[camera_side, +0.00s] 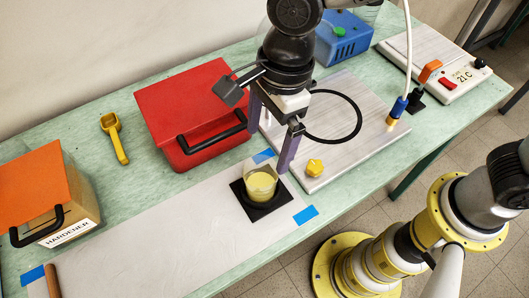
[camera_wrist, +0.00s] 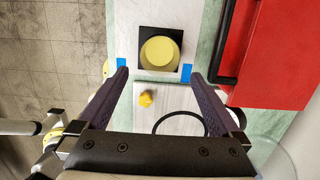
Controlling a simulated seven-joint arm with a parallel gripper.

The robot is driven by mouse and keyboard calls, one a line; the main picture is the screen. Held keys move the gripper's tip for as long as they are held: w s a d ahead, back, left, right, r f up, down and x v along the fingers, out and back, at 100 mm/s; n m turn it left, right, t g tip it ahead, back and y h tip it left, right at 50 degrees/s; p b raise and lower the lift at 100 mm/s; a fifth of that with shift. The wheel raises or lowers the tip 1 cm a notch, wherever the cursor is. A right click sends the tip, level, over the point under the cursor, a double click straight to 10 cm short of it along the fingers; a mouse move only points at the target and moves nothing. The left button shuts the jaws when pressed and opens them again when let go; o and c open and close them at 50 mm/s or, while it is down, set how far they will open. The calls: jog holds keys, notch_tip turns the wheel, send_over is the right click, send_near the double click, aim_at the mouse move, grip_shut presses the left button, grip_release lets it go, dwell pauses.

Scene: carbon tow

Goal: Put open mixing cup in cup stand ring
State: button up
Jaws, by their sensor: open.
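The open mixing cup (camera_side: 261,181) is a clear cup with yellow contents. It stands upright at a black square cup stand (camera_side: 266,207) near the end of the white sheet. In the wrist view the cup (camera_wrist: 160,52) shows as a yellow disc within the black square of the stand (camera_wrist: 143,34). I cannot make out a separate ring or tell how deep the cup sits in it. My gripper (camera_side: 271,137) is open and empty, with its fingers above and behind the cup, apart from it. In the wrist view the cup lies ahead, between the gripper's fingertips (camera_wrist: 159,76).
A red box (camera_side: 192,105) with a black handle stands close behind the cup. A pale board (camera_side: 375,150) with a black loop and yellow knob (camera_side: 314,166) lies to the right. An orange-lidded hardener box (camera_side: 45,190) and yellow scoop (camera_side: 115,137) are left. The white sheet (camera_side: 165,235) is mostly clear.

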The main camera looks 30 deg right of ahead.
jog(key=shift+d+r, duration=0.1)
jog(key=shift+r, duration=0.55)
jog(key=d+r+n+t, duration=0.1)
jog(key=d+r+n, duration=0.25)
jog(key=d, duration=0.55)
jog(key=d+r+n+t, duration=0.1)
jog(key=d+r+n, duration=0.25)
jog(key=d, duration=0.45)
jog(key=s+d+f+n+t+h, duration=0.1)
jog(key=s+d+f+n+t, duration=0.1)
jog(key=s+d+n, duration=0.9)
jog(key=shift+d+t+h, duration=0.4)
jog(key=shift+d+t, duration=0.4)
jog(key=shift+d, duration=1.3)
jog(key=shift+f, duration=0.1)
